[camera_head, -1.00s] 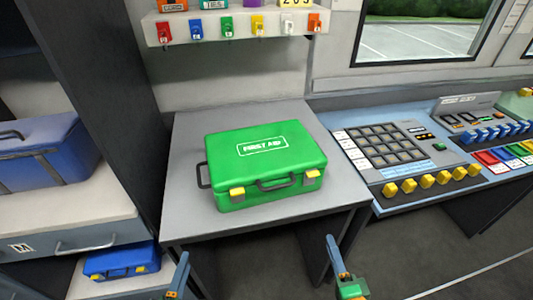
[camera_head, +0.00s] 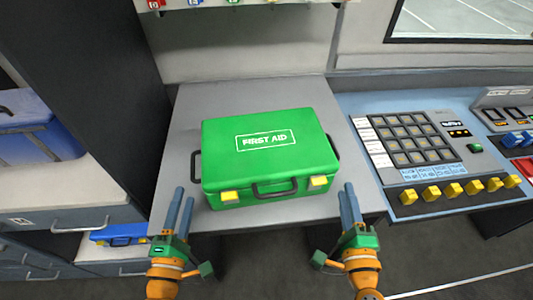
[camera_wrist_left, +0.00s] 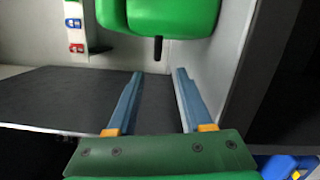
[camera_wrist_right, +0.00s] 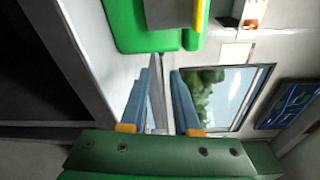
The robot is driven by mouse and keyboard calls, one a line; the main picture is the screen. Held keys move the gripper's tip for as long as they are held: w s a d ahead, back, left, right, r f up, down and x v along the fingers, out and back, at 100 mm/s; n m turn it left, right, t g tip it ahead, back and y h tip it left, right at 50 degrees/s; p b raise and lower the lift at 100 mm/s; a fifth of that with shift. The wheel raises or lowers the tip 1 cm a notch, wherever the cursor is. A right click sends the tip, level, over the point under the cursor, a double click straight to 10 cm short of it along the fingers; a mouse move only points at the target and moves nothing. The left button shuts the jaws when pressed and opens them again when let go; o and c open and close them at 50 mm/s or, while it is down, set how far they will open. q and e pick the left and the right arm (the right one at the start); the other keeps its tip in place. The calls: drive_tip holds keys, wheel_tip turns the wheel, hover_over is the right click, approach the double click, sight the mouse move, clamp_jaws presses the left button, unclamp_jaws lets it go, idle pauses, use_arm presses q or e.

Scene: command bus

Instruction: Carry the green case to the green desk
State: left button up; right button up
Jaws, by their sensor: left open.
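The green case (camera_head: 265,158), marked FIRST AID, lies shut and flat on a grey desk (camera_head: 190,112). It has a dark front handle (camera_head: 275,190), dark handles at both sides and two yellow latches. My left gripper (camera_head: 183,193) is open and empty in front of the case's left end. My right gripper (camera_head: 350,190) is empty near its front right corner, with its fingers a small gap apart. The case shows beyond the fingertips in the left wrist view (camera_wrist_left: 170,15) and in the right wrist view (camera_wrist_right: 125,25). I see no green desk.
A console (camera_head: 410,130) with buttons and yellow knobs adjoins the desk on the right. A dark cabinet side (camera_head: 95,80) stands at left, with blue cases (camera_head: 40,125) on shelves beyond it. The desk around the case is clear.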

sight(193, 161)
use_arm(q)
drive_tip(key=shift+s+r, duration=0.15)
drive_tip(key=shift+s, duration=0.3)
use_arm(e)
drive_tip(key=shift+s+r, duration=0.2)
drive_tip(key=shift+s, duration=0.25)
use_arm(q)
drive_tip(key=shift+w+a, duration=0.1)
drive_tip(key=shift+w, duration=0.05)
use_arm(e)
drive_tip(key=shift+w+a, duration=0.1)
drive_tip(key=shift+w, duration=0.05)
use_arm(q)
drive_tip(key=w, duration=1.2)
drive_tip(key=shift+d+r, duration=0.15)
drive_tip(key=shift+d, duration=0.2)
use_arm(e)
drive_tip(key=w, duration=1.2)
drive_tip(key=shift+d+f, duration=0.35)
use_arm(q)
drive_tip(key=shift+s, duration=0.1)
drive_tip(key=c, duration=0.5)
use_arm(e)
drive_tip(key=shift+s, duration=0.1)
clamp_jaws()
use_arm(q)
clamp_jaws()
drive_tip(key=shift+r, duration=0.15)
use_arm(e)
drive_tip(key=shift+r, duration=0.2)
